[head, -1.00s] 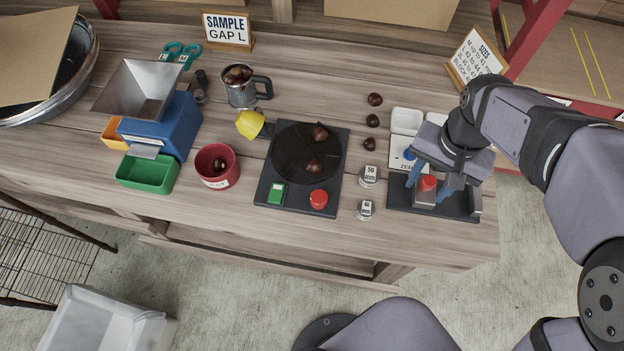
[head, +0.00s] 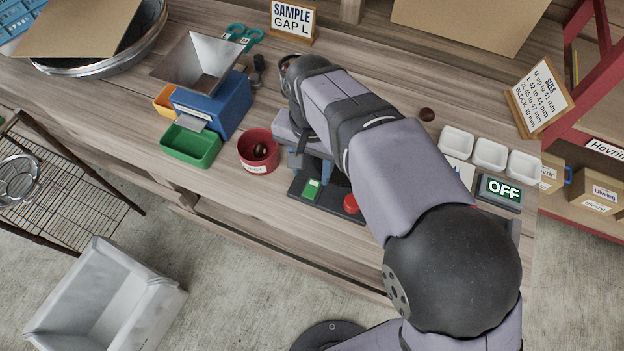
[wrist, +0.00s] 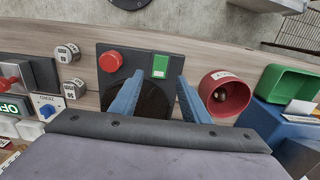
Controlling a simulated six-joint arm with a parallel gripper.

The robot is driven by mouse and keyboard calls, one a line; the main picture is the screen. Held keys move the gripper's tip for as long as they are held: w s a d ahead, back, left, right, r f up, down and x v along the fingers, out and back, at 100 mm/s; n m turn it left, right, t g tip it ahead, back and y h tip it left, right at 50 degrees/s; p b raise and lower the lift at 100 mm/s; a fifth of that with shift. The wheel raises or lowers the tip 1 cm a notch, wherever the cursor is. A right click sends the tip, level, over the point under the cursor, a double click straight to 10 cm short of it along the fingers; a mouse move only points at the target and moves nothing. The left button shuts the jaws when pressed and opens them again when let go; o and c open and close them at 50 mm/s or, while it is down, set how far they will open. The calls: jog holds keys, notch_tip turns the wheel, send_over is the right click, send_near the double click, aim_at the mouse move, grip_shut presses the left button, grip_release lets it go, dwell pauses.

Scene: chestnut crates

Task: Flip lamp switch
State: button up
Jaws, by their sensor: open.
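A dark base with a round turntable (wrist: 153,103) carries a green switch (head: 312,189) and a red button (head: 350,203) along its front edge. Neither is labelled as the lamp switch. In the wrist view the green switch (wrist: 160,66) lies just beyond and between my fingertips, and the red button (wrist: 110,61) is left of them. My gripper (wrist: 159,80) is open and empty above the turntable, blue fingers apart; contact with the base cannot be told. The yellow lamp head seen earlier is hidden behind my arm.
A red cup (head: 258,151) and green tray (head: 190,146) stand left of the base. Two small weights (wrist: 67,52) lie on the other side. At right are white trays (head: 489,153) and an OFF sign (head: 503,190). A chestnut (head: 427,114) lies behind my arm.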

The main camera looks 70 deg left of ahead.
aim_at(312, 188)
jog(key=shift+f+p, duration=1)
jog(key=shift+f, duration=2.3)
